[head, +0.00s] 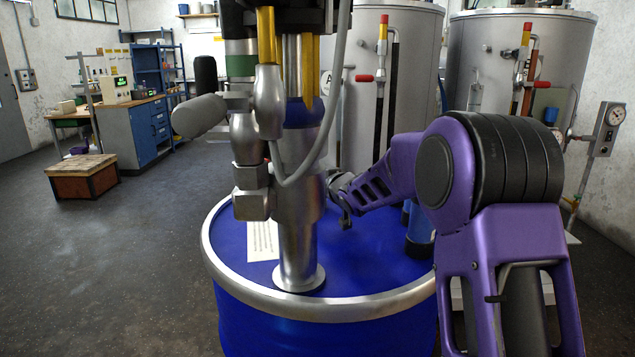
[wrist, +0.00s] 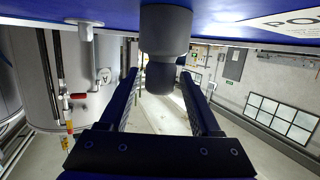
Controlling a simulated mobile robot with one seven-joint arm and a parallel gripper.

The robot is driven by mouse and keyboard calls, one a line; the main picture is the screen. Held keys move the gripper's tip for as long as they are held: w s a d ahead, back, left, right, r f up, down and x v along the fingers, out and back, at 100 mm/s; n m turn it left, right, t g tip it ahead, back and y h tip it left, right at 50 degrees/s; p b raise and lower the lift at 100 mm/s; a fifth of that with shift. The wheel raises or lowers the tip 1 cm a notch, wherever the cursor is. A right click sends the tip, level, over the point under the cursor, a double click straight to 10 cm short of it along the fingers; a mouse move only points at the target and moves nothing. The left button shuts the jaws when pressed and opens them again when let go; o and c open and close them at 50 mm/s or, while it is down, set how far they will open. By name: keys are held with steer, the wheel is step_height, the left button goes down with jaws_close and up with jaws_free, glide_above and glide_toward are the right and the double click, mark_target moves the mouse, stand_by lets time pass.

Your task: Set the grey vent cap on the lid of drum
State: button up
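The blue drum (head: 345,325) with a silver rim stands in front of me, and its blue lid (head: 350,262) fills the top of the wrist view. The grey vent cap (wrist: 165,28) shows there as a wide grey cylinder against the lid, with a narrower dark knob. I cannot tell whether it touches the lid. My gripper (wrist: 160,76) is open, its dark fingers on either side of the knob with gaps between.
An upright metal pipe assembly (head: 298,235) rises from the lid close to my gripper. A white label (head: 263,241) lies beside it. A blue, dark-based cylinder (head: 419,240) stands at the lid's right. Silver tanks (head: 365,90) stand behind.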

steer(key=shift+r, duration=0.15)
steer(key=shift+s+r, duration=0.1)
steer(key=shift+r, duration=0.05)
steer(key=p+v, duration=0.1)
steer(key=v, duration=1.1)
